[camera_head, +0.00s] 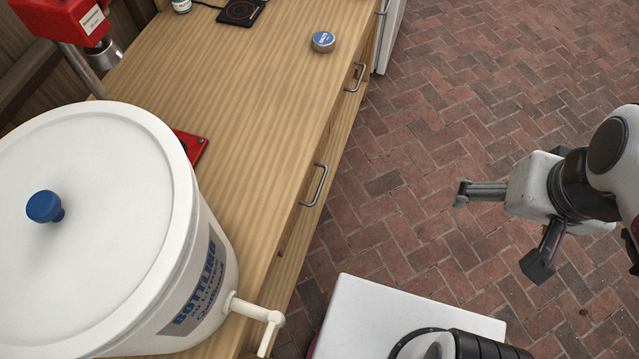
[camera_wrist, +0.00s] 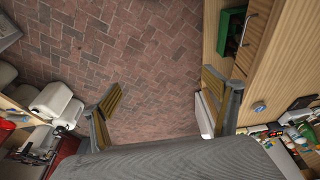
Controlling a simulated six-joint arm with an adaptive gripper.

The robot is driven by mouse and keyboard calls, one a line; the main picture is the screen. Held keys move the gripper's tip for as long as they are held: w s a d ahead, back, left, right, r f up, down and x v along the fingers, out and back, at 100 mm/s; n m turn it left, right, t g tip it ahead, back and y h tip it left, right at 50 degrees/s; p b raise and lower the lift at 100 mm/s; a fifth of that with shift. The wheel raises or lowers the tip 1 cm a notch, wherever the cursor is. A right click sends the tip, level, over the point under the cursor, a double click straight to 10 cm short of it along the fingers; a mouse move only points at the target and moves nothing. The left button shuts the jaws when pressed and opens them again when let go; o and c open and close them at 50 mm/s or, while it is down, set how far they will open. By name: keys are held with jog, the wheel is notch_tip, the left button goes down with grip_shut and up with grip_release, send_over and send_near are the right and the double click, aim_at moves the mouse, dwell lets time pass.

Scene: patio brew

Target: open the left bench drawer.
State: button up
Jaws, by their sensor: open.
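The wooden bench (camera_head: 235,110) runs along the left of the head view, its front facing the brick floor. A near metal drawer handle (camera_head: 315,185) and a farther one (camera_head: 356,77) stick out from that front. Facing the front, the near one is on the left. Both drawer fronts look flush with the bench, seen at a steep angle. My gripper (camera_head: 500,232) is open and empty over the floor, well right of the handles and touching nothing. In the wrist view my gripper's two fingers (camera_wrist: 165,98) are spread with floor between them, and the bench (camera_wrist: 285,55) is at the right.
A white bottling bucket (camera_head: 95,215) with a spigot (camera_head: 262,315) stands on the bench's near end, the spigot jutting past its front edge. A blue-lidded tin (camera_head: 323,41) sits near the edge farther along. The brick floor (camera_head: 430,130) beside the bench is clear.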

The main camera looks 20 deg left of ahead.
jog(key=w+d+f+n+g+h, duration=0.1)
jog(key=w+d+f+n, duration=0.15)
jog(key=w+f, duration=0.55)
jog(key=w+d+f+n+g+h, duration=0.15)
jog(key=w+d+f, duration=0.25)
jog(key=f, duration=0.7)
jog(key=w+a+f+n+y, duration=0.2)
jog(key=w+f+n, duration=0.1)
jog(key=f, duration=0.6)
jog(key=w+a+f+n+y, duration=0.1)
jog(key=w+a+f+n, duration=0.15)
jog(key=f, duration=0.65)
jog(key=s+a+f+n+y, duration=0.25)
jog(key=a+f+y, duration=0.2)
jog(key=a, duration=0.35)
jog(key=s+a+f+n+y, duration=0.25)
jog(key=a+f+y, duration=0.2)
jog(key=a, duration=0.45)
jog(key=s+a+r+n+y, duration=0.1)
jog(key=a+r+n+y, duration=0.1)
jog(key=a+r+y, duration=0.2)
jog(key=s+a+r+n+y, duration=0.1)
jog(key=a+r+y, duration=0.3)
jog(key=r, duration=0.7)
jog(key=shift+s+a+r+n+y, duration=0.2)
jog(key=shift+s+a+n+y, duration=0.1)
jog(key=shift+n+y, duration=0.05)
